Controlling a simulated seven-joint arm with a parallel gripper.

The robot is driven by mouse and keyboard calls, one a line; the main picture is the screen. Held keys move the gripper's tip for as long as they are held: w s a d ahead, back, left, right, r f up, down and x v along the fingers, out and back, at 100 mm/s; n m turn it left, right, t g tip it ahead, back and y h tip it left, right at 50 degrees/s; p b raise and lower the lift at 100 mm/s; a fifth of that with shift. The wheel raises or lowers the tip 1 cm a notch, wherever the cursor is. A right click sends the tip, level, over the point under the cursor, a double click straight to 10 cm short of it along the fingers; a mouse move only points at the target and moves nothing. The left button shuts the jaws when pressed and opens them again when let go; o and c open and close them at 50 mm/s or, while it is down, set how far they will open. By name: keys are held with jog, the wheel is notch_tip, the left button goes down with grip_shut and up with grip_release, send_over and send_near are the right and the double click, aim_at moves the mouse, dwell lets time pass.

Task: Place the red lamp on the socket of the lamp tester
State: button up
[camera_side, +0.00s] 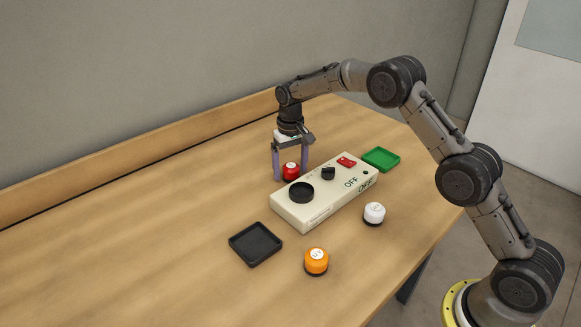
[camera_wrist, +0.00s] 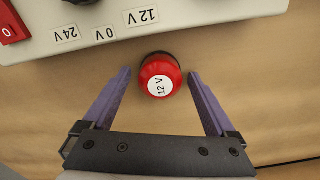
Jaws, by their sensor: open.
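The red lamp (camera_side: 291,172) stands on the table behind the lamp tester, between the fingers of my gripper. It also shows in the wrist view (camera_wrist: 160,78), with a white "12 V" label on top. My gripper (camera_side: 290,178) is open around the lamp, with a gap on each side of it in the wrist view (camera_wrist: 160,88). The lamp tester (camera_side: 315,207) is a long cream box. Its round black socket (camera_side: 301,192) is at the near left end and is empty. A black knob (camera_side: 328,173) and a red switch (camera_side: 346,160) are farther along, beside the word "OFF".
An orange lamp (camera_side: 316,261) and a white lamp (camera_side: 374,213) stand in front of the tester. A black tray (camera_side: 256,258) lies at the front left, and a green tray (camera_side: 381,153) beyond the tester's far end. Both look empty. The table's left side is clear.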

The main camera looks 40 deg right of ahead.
aim_at(291, 165)
notch_tip(291, 165, up, 13)
jog(key=shift+f, duration=0.2)
dwell(0.4)
jog(key=s+r+t, duration=0.1)
jog(key=s+r, duration=0.7)
jog(key=s+a+r+n+t, duration=0.1)
jog(key=s+r+n+t, duration=0.1)
jog(key=s, duration=2.1)
notch_tip(291, 165, up, 2)
jog(key=shift+a+r+t, duration=0.15)
jog(key=shift+a+t, duration=0.05)
jog(key=shift+t, duration=0.4)
jog(key=shift+n+t, duration=0.5)
jog(key=shift+t, duration=0.2)
jog(key=s+f, duration=0.1)
jog(key=s, duration=0.2)
jog(key=s+f, duration=0.2)
jog(key=s, duration=0.1)
jog(key=s+f, duration=0.2)
jog(key=s, duration=0.1)
jog(key=shift+s+a+f, duration=0.1)
jog(key=shift+s+f, duration=0.1)
jog(key=shift+s, duration=0.2)
jog(key=shift+c, duration=0.9)
jog(key=shift+s+f, duration=0.1)
jog(key=shift+f, duration=0.05)
jog(key=shift+c, duration=0.3)
